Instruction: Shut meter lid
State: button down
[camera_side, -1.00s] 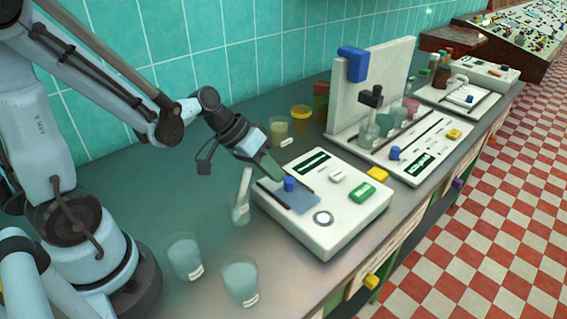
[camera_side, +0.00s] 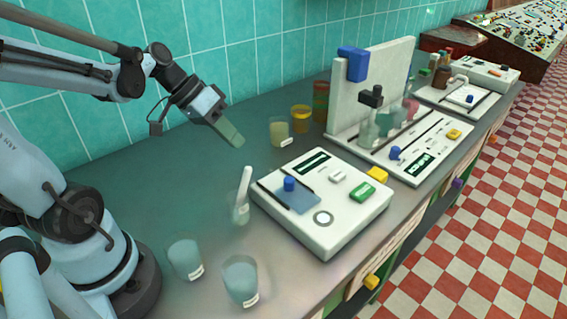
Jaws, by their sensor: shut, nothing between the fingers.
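The meter (camera_side: 345,221) is a white box on the grey bench in the middle of the view. Its lid (camera_side: 302,203) is a blue-grey panel with a blue knob (camera_side: 289,184), lying flat on the box's top between two dark rails. I cannot tell from this angle whether it fully covers its opening. My gripper (camera_side: 236,140) is shut and empty. It is up and to the left of the meter, above the back of the bench, clear of the lid and knob.
Two beakers (camera_side: 185,259) (camera_side: 241,283) and a vessel with a white stick (camera_side: 242,207) stand left of the meter. Cups (camera_side: 279,131) (camera_side: 301,119) stand behind it. A second device with an upright panel (camera_side: 375,81) is to the right. The bench left of the meter's back is clear.

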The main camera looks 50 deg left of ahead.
jog(key=w+d+f+m, duration=0.1)
jog(key=w+f, duration=0.1)
jog(key=w+d+f+m+g+h, duration=0.1)
jog(key=w+f, duration=0.1)
jog(key=w+d+f+m, duration=0.1)
jog(key=w+f, duration=0.1)
jog(key=f, duration=0.1)
jog(key=shift+w+m+g, duration=0.15)
jog(key=shift+m+g, duration=0.25)
jog(key=d, duration=0.2)
jog(key=shift+s+d, duration=0.25)
jog(key=shift+d, duration=0.05)
jog(key=shift+s+d, duration=0.1)
jog(key=shift+d, duration=0.6)
send_near(313, 201)
jog(key=x, duration=0.5)
jog(key=shift+f, duration=0.15)
jog(key=shift+d, duration=0.1)
